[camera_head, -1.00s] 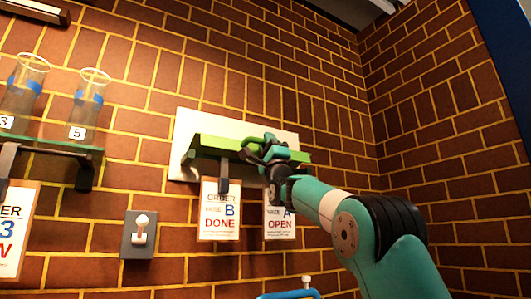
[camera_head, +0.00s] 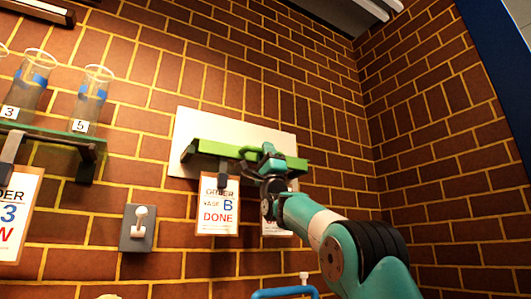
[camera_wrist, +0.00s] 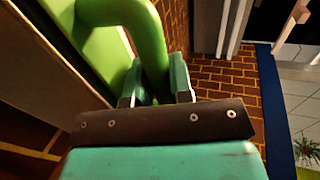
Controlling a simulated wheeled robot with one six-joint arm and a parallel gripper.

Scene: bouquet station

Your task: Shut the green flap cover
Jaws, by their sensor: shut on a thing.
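The green flap cover (camera_head: 215,148) is mounted on a white panel (camera_head: 190,125) on the brick wall. In the head view it juts out from the panel as a long green strip, with a dark bracket at its left end. My gripper (camera_head: 268,158) is at the right part of the flap. In the wrist view the flap (camera_wrist: 95,45) fills the upper left, and its curved green handle (camera_wrist: 151,45) passes between my two fingers (camera_wrist: 157,85). The fingers are shut on the handle; the exact contact is partly hidden.
A grey switch box (camera_head: 138,230) is at lower left. Glass vases (camera_head: 91,100) stand on a shelf (camera_head: 60,138) at left. A blue handle (camera_head: 285,293) shows below.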

